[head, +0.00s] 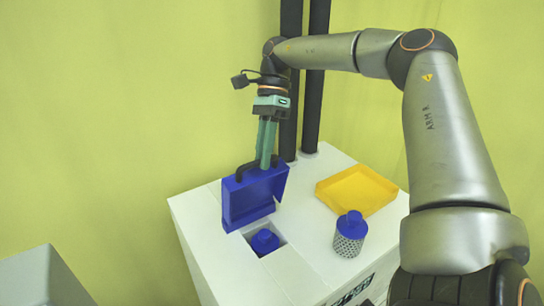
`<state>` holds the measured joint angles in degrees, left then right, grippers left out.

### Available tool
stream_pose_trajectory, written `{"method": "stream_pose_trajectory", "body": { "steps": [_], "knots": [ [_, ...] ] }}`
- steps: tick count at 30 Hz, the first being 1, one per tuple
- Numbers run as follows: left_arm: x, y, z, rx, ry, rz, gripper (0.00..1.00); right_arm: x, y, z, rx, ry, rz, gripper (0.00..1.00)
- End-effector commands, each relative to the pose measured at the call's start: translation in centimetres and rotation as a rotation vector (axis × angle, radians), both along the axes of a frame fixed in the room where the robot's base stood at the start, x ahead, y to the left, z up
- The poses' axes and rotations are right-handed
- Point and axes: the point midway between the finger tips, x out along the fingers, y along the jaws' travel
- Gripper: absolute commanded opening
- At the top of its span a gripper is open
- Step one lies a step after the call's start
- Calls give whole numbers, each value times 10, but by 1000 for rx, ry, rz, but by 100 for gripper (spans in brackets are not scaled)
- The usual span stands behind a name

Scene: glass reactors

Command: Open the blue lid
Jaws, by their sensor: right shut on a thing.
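The blue lid (252,198) is tilted up on edge beside a square opening in the white cabinet top. My right gripper (266,164) comes down from above, shut on the dark handle (246,171) at the lid's upper edge. Its two long green fingers point downward. A blue-topped piece (265,240) shows inside the opening, in front of the lid. The lid hides the back of the opening. My left gripper is not in view.
A yellow tray (376,207) lies on the cabinet top (314,262) at the right. A blue-capped container with a perforated body (348,246) stands in front of it. Two dark vertical posts (314,110) rise behind. A grey box-like thing (45,280) is at lower left.

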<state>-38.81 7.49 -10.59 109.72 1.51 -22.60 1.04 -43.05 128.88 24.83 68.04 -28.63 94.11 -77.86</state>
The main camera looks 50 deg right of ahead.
Motion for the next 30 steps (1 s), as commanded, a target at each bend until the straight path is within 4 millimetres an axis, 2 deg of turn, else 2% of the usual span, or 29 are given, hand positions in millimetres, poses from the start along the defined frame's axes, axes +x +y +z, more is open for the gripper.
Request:
{"method": "stream_pose_trajectory", "body": {
  "steps": [1, 15, 30],
  "knots": [
    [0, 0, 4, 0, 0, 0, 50, 3, -4, -5, -13, 6, -5, 0],
    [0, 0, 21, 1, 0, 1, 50, 24, -10, -2, 5, 95, -7, 0],
    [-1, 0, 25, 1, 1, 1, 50, 30, -11, -2, 18, 137, -6, 0]
  ]
}}
